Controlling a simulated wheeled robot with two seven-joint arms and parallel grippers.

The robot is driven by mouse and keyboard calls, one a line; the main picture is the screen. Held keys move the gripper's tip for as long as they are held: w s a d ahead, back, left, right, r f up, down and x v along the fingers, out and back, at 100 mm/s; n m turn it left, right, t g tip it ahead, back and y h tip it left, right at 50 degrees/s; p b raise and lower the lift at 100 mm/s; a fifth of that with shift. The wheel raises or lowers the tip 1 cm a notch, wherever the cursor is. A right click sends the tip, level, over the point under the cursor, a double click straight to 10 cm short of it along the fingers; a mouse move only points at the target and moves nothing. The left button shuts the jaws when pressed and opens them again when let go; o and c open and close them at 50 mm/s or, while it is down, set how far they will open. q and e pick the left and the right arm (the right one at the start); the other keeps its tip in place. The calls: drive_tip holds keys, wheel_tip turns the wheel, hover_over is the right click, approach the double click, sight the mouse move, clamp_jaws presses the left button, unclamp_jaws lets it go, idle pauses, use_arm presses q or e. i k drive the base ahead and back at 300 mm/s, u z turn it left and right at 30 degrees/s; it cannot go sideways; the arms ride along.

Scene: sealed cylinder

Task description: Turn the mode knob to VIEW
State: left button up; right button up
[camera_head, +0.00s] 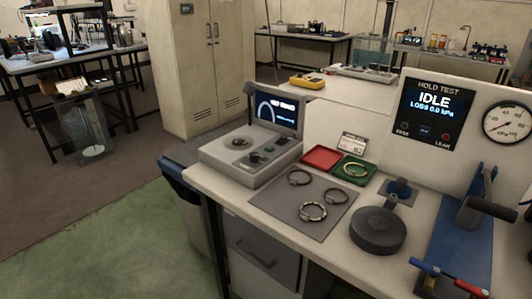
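A grey bench instrument (245,152) sits at the left end of the workbench, with a tilted dark screen (276,110) showing a pale arc and small text. Its flat top carries a round dark recess (240,142) and a few small dark controls (256,157) near the front right. One of these may be the mode knob, but its label and pointer are too small to read. Neither of my grippers is in view, and nothing touches the instrument.
A grey mat (305,213) holds several rings, beside red (321,157) and green (346,179) trays. A round dark base (378,231) and a blue fixture (455,240) with handles stand to the right. The hold-test panel (432,115) reads IDLE.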

sight(254, 156)
drive_tip(key=z, duration=0.15)
drive_tip(key=k, duration=0.4)
drive_tip(key=u, duration=1.25)
drive_tip(key=i, duration=1.45)
drive_tip(key=z, duration=0.7)
